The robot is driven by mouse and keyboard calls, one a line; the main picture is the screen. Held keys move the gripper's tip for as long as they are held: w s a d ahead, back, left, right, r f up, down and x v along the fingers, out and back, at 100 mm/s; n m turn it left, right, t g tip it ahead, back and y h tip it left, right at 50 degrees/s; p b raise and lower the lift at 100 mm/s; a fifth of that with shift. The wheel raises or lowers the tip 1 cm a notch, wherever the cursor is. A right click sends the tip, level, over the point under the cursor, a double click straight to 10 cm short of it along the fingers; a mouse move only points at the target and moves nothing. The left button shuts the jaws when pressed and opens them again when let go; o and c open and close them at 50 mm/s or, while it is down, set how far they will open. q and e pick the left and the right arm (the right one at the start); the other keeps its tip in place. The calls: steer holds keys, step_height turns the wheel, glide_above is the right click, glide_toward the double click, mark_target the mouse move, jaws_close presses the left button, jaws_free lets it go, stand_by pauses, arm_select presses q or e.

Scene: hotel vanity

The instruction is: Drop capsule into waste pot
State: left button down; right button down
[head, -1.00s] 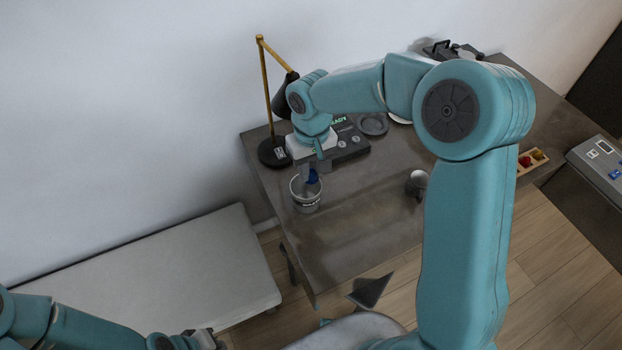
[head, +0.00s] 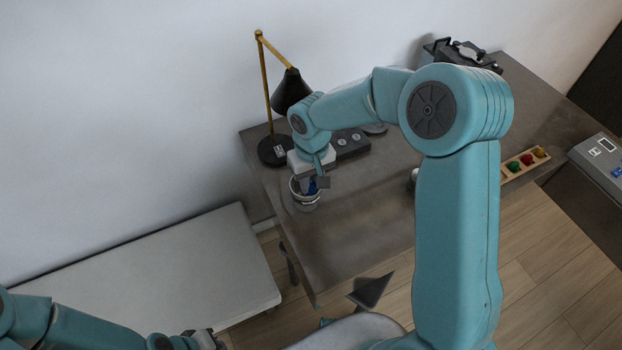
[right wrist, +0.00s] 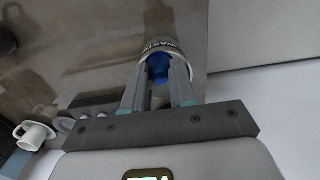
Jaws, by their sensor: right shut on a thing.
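The waste pot (head: 306,203) is a small light-coloured bucket near the left end of the dark vanity top. It also shows in the right wrist view (right wrist: 157,46), with dark lettering on its rim. My right gripper (head: 315,187) points down at the pot's mouth. It is shut on the blue capsule (right wrist: 159,66), which sits between the fingertips over the pot's opening. The capsule shows as a small blue patch in the head view (head: 312,187). My left gripper (head: 204,340) is at the bottom edge, away from the vanity; its fingers are too unclear to read.
A wooden tray (head: 524,165) with coloured capsules lies at the right. A white cup (right wrist: 34,135) shows in the wrist view. A pale bench (head: 150,270) stands left.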

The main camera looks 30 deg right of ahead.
mark_target(312, 183)
steer(key=c, duration=0.9)
jaws_free()
steer(key=shift+r+p, duration=0.5)
steer(key=shift+p, duration=0.1)
step_height(312, 183, up, 12)
steer(key=shift+r, duration=0.1)
